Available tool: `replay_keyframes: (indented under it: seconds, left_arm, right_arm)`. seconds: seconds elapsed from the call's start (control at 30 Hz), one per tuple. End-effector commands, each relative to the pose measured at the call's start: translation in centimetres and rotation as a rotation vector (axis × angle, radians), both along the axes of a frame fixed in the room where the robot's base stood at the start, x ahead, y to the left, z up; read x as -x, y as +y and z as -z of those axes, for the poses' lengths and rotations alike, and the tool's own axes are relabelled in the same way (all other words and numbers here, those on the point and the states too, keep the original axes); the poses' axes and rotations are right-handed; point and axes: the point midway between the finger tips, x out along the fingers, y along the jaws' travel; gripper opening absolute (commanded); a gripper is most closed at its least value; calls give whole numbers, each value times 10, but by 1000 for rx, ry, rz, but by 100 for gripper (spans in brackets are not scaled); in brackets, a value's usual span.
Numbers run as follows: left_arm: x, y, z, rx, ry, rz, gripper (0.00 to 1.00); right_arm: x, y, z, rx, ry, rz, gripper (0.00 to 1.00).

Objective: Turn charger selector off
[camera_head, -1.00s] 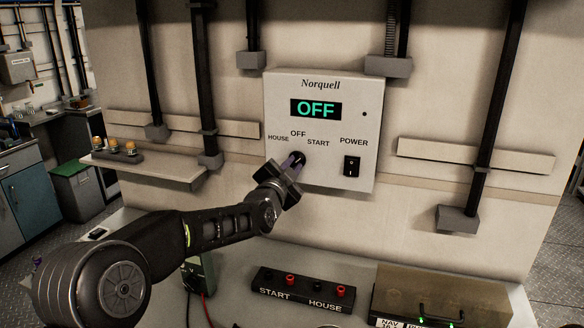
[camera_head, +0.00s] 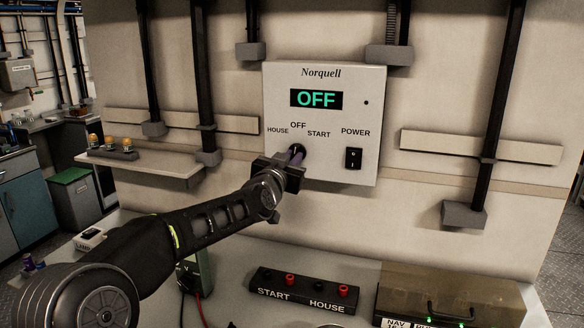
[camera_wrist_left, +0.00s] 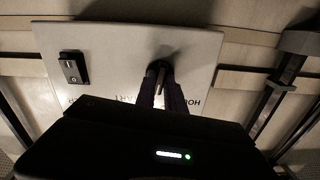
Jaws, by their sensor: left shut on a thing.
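The Norquell charger panel (camera_head: 325,115) is a pale box on the wall, and its display (camera_head: 316,98) reads OFF in green. The selector knob (camera_head: 297,151) sits below the labels HOUSE, OFF and START. My left gripper (camera_head: 291,162) is at the knob, shut on it, and hides most of it. In the left wrist view the gripper fingers (camera_wrist_left: 162,92) close around the dark knob on the upside-down panel (camera_wrist_left: 120,60). The knob's exact pointing is hard to read. My right gripper is not in view.
A POWER rocker switch (camera_head: 353,158) is right of the knob. Below are a black START/HOUSE terminal block (camera_head: 304,291) and a covered box (camera_head: 455,290) on the bench. Black conduits run down the wall.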

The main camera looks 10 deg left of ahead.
Motion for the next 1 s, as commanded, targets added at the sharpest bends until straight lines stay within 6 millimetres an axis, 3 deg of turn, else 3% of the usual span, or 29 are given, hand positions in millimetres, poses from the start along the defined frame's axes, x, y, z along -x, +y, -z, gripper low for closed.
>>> replay_keyframes:
  seconds: [0.3,0.77,0.8,1.0]
  left_arm:
    - [0,-1,2,141,11,1,0]
    - [0,-1,1,163,13,1,0]
    - [0,-1,1,162,12,1,15]
    - [0,0,0,162,12,1,32]
  right_arm:
    - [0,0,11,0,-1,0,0]
    - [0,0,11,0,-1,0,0]
    - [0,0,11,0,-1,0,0]
    - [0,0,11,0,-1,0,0]
